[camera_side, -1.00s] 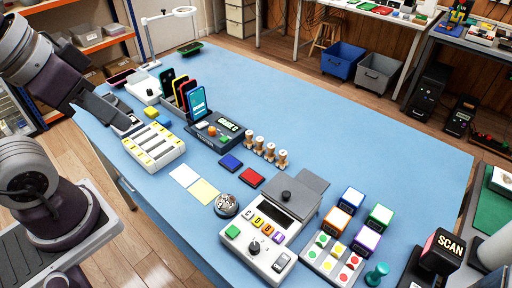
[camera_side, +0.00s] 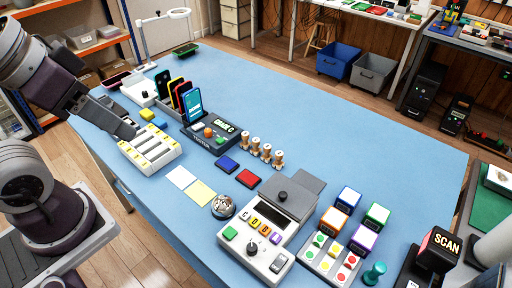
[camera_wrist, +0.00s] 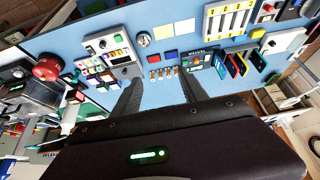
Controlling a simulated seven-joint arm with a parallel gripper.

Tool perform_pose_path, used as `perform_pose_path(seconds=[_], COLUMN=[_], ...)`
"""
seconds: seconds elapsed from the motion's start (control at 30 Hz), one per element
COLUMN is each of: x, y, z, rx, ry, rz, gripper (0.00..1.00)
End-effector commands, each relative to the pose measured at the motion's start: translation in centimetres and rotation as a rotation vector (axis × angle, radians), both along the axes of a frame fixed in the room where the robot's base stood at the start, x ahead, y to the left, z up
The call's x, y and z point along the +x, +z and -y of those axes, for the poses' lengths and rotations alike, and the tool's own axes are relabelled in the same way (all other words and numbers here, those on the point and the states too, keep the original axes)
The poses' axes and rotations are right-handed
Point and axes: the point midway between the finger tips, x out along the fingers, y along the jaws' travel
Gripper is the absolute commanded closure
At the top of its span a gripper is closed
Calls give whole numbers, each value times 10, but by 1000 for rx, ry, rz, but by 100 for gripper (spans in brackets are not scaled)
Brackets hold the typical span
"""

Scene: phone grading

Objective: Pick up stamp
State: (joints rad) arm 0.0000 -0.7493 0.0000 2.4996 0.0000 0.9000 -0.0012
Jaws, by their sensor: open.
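Several small stamps with wooden handles (camera_side: 255,144) stand upright in a row on the blue table, right of the black tester. The row also shows in the wrist view (camera_wrist: 163,74), beyond and between my two fingers. My gripper (camera_side: 129,130) is open and empty. In the side view it is high at the left, overlapping the white slotted tray and well left of the stamps. In the wrist view both dark fingers of my gripper (camera_wrist: 160,91) are spread apart. The faces under the stamps are hidden.
A blue ink pad (camera_side: 228,163) and a red ink pad (camera_side: 249,178) lie in front of the stamps. The black tester (camera_side: 208,140) with a phone stands to their left. The table behind the stamps is clear.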

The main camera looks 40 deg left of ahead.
Motion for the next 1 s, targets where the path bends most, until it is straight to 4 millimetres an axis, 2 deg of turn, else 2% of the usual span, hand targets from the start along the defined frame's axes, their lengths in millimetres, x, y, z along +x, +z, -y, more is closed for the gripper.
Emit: perform_pose_path(seconds=[0.07, 0.17, 0.27, 0.33, 0.4, 0.47, 0.5, 0.57, 0.6, 0.7, 0.8, 1.0], x=[8, 46, 112, 160, 208, 245, 268, 298, 313, 338, 348, 351], y=[4, 15, 16, 3, -21, -50, -73, -113, -140, -199, -238, -271], z=[0, 0, 0, -1, -2, -2, -3, -4, -4, -5, -5, -6], rx=[-15, -82, -175, -233, -280, -314, -332, -352, -363, -377, -383, -384], ry=[27, 157, 377, 542, 711, 859, 957, 1100, 1188, 1370, 1484, 1540], rz=[-12, -66, -141, -192, -240, -278, -301, -331, -347, -372, -381, -386], gripper=[49, 49, 49, 49, 49, 49, 49, 49, 49, 49, 49, 49])
